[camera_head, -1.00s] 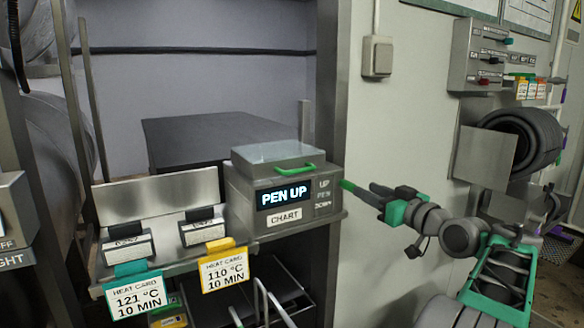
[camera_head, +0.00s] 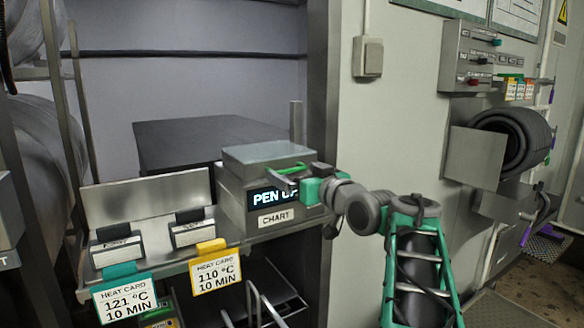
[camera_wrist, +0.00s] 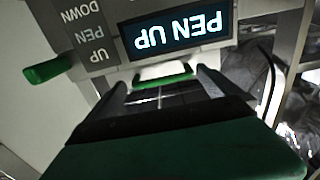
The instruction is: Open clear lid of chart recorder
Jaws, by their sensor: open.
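The chart recorder (camera_head: 232,207) is a grey box with a lit PEN UP display and a CHART label. Its clear lid (camera_head: 262,152) lies shut on top, with a green handle (camera_head: 291,168) along its front edge. My gripper (camera_head: 287,182) is at the front of the recorder, just by the handle, and covers part of the display. In the wrist view, which is upside down, the open fingers (camera_wrist: 163,90) stand on either side of the green handle (camera_wrist: 165,81). I cannot tell whether they touch it.
A green lever (camera_wrist: 47,72) sticks out beside the UP/PEN/DOWN marks. Two heat cards, 121 °C (camera_head: 124,296) and 110 °C (camera_head: 216,272), hang from the shelf at left. A dark flat-topped block (camera_head: 200,140) stands behind. The wall at right has a switch (camera_head: 367,57).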

